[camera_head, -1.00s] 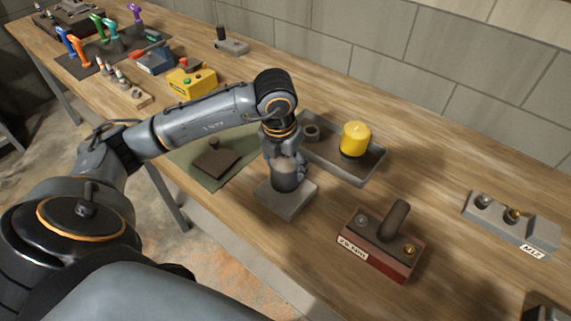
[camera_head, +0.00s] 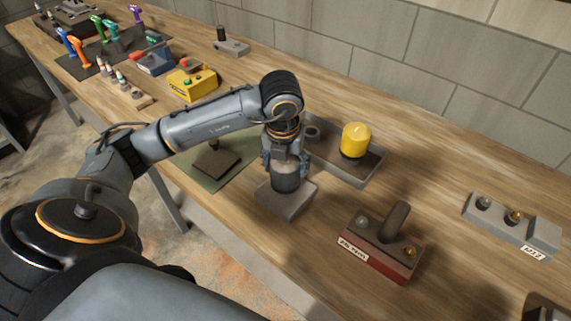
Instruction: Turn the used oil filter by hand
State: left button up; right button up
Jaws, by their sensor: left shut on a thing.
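The used oil filter (camera_head: 286,184) is a dark cylinder standing upright on a light grey square block (camera_head: 284,203) near the front edge of the bench. My left gripper (camera_head: 285,166) points straight down over it and is shut on its upper part. The fingers hide the top of the filter. The lower part of the filter shows below the fingers. My right gripper is not in view.
A grey tray (camera_head: 373,171) behind holds a yellow filter (camera_head: 356,140) and a small ring (camera_head: 312,132). A red block with a dark handle (camera_head: 398,222) stands at right, a grey fixture (camera_head: 510,226) beyond. A green mat (camera_head: 205,178) lies left.

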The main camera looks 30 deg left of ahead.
pick_arm(q)
jog(key=shift+n, duration=1.7)
jog(key=shift+n+g+y+p, duration=0.3)
jog(key=shift+n, duration=1.4)
jog(key=n, duration=0.3)
jog(key=shift+s+g+p, duration=0.1)
jog(key=shift+g+p, duration=0.2)
jog(key=shift+p, duration=0.1)
